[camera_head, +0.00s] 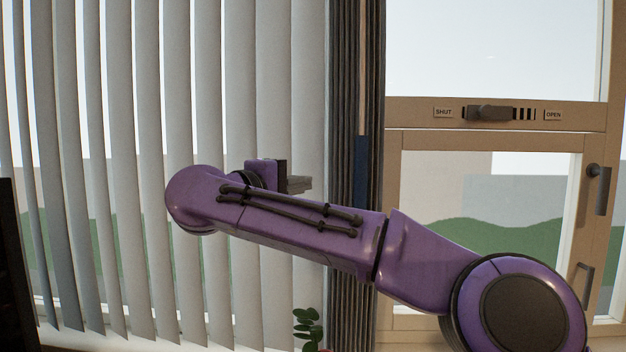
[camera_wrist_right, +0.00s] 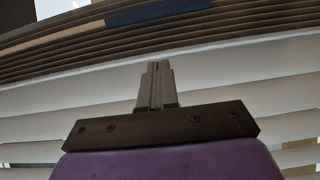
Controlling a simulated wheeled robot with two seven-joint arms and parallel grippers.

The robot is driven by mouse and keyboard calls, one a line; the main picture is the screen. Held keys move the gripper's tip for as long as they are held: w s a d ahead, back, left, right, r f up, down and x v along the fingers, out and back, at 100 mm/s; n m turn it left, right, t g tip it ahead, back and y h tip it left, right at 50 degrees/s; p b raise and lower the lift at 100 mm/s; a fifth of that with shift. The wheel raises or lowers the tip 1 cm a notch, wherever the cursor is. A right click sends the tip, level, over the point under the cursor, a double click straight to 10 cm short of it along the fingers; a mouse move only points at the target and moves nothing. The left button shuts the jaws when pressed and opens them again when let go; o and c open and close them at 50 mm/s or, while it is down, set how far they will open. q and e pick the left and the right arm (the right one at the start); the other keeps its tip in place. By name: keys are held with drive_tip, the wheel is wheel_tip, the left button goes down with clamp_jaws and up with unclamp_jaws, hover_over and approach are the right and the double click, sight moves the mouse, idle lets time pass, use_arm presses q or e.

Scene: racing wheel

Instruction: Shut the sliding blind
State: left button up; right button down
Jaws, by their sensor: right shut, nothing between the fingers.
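A dark, tightly pleated blind (camera_head: 343,120) hangs upright in a narrow bunch between the pale slats and the window frame. A tan upright strip with a blue section (camera_head: 361,170) runs along it; the blue section also shows at the top of the right wrist view (camera_wrist_right: 158,11). Wide pale vertical slats (camera_head: 150,130) hang spaced apart across the left, with daylight between them. My right gripper (camera_head: 300,184) is shut and empty, in front of the pale slats just left of the dark bunch. In the wrist view its fingertips (camera_wrist_right: 157,66) point toward the pleats, apparently not touching the blue section. My left gripper is out of view.
At right is a tan-framed window with a slider (camera_head: 490,113) between SHUT and OPEN labels, and a dark handle (camera_head: 598,188). A small green plant (camera_head: 308,328) stands at the bottom, below my right arm. A dark edge (camera_head: 15,270) stands at far left.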

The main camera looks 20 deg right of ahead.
drive_tip(key=p, duration=0.4)
approach(343, 179)
drive_tip(key=s+d+r, duration=0.1)
drive_tip(key=r, duration=0.1)
drive_tip(key=d, duration=0.1)
drive_tip(key=d+p, duration=0.1)
drive_tip(key=s+d+f, duration=0.1)
drive_tip(key=d, duration=0.1)
